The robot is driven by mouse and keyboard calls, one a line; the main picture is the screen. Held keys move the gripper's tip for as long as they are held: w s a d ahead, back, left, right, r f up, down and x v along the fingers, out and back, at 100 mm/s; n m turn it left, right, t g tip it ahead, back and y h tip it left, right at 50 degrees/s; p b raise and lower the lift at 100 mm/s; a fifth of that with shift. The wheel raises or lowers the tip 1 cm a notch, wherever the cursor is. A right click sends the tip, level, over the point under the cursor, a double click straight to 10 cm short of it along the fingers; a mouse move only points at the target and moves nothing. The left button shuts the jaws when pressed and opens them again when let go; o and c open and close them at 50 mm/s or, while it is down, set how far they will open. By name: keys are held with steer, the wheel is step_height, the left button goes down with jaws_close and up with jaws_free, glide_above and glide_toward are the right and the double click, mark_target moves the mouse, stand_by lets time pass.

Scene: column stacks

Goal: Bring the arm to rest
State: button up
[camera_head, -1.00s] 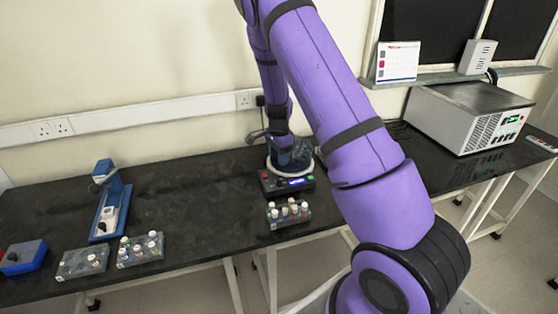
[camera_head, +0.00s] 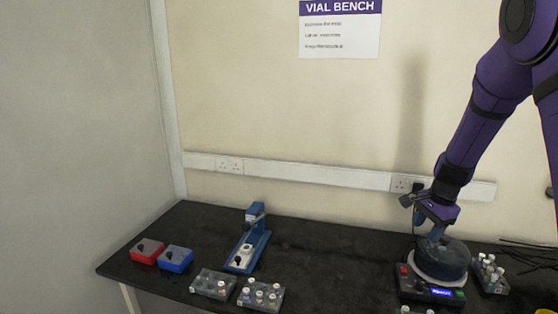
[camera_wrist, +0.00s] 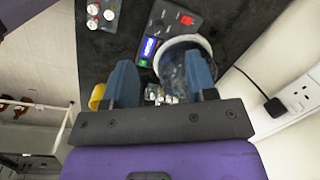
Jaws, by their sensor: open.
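My purple arm comes down from the upper right in the head view, and my gripper (camera_head: 432,232) hangs over the round device (camera_head: 441,262) with a dark control panel on the bench. In the wrist view the two blue fingers of my gripper (camera_wrist: 163,84) stand apart with nothing held between them. The round device's pale-rimmed bowl (camera_wrist: 186,42) shows behind and between the fingers. Whether the fingertips touch the bowl is unclear.
The black bench (camera_head: 330,270) holds vial racks (camera_head: 262,295), (camera_head: 490,273), a blue stand (camera_head: 250,243), a red box (camera_head: 147,251) and a blue box (camera_head: 174,259). The bench middle is clear. A wall trunking (camera_head: 300,172) runs behind.

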steer(key=s+a+r+n+t, duration=0.1)
steer(key=s+a+r+n, duration=0.25)
steer(key=s+r, duration=0.45)
steer(key=s+a+r+n+t, duration=0.1)
steer(key=s+a+r+n, duration=0.3)
steer(key=r, duration=0.5)
steer(key=s+a+r+n+t, duration=0.1)
steer(key=s+r+n, duration=0.1)
steer(key=s, duration=0.7)
steer(key=s+a+r+n+t+h, duration=0.1)
steer(key=s+r+n, duration=0.2)
steer(key=s, duration=0.7)
steer(key=shift+s+a+r+n, duration=0.15)
steer(key=shift+a+r+n, duration=0.15)
steer(key=shift+n, duration=0.75)
